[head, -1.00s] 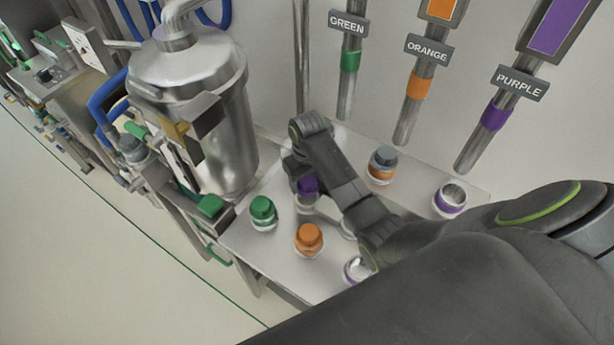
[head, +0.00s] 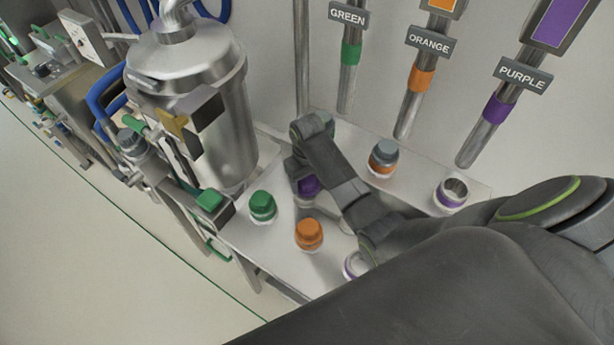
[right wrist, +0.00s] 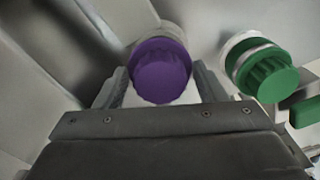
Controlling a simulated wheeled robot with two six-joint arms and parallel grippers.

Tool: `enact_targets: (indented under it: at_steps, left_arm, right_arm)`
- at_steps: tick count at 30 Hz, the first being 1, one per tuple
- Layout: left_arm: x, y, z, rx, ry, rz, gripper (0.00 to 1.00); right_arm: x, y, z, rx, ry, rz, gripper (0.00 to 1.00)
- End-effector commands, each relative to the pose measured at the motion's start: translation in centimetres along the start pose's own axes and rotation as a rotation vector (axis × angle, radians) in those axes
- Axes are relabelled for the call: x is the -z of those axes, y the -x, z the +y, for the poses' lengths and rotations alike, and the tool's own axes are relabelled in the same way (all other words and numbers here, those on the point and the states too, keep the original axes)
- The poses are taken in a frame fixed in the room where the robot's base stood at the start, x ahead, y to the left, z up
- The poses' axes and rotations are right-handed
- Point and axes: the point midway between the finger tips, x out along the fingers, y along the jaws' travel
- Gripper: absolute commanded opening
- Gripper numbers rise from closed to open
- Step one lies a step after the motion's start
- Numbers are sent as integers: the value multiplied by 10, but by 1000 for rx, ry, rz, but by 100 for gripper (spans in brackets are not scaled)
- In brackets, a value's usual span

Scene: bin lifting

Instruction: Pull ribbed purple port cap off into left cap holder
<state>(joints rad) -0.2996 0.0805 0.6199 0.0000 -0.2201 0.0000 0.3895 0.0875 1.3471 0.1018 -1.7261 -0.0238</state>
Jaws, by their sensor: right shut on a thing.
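The ribbed purple cap (right wrist: 162,72) is between the two fingers of my right gripper (right wrist: 162,88) in the right wrist view, with a pale metal collar behind it. In the head view the purple cap (head: 308,187) stands on the pale table, partly hidden by my right gripper (head: 300,178), which is shut on it. A purple-ringed silver fitting (head: 452,194) stands at the right of the table. Another purple-ringed fitting (head: 353,265) at the front is partly covered by my arm. I cannot tell which is the left cap holder. My left gripper is out of view.
A green cap (head: 262,206) and an orange cap (head: 309,234) stand close to the purple one. A grey-topped, orange-ringed fitting (head: 383,157) is behind my arm. A steel vessel (head: 205,120) stands left; labelled pipes (head: 487,125) hang behind.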

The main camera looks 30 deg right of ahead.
Motion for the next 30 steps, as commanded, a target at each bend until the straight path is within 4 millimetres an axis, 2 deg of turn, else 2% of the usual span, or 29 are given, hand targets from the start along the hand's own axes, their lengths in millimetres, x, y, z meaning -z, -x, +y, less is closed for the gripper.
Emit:
enact_targets:
  at_steps: [30]
  left_arm:
    - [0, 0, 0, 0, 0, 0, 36]
  right_arm:
    - [-1, -14, 0, 0, 1, 1, 33]
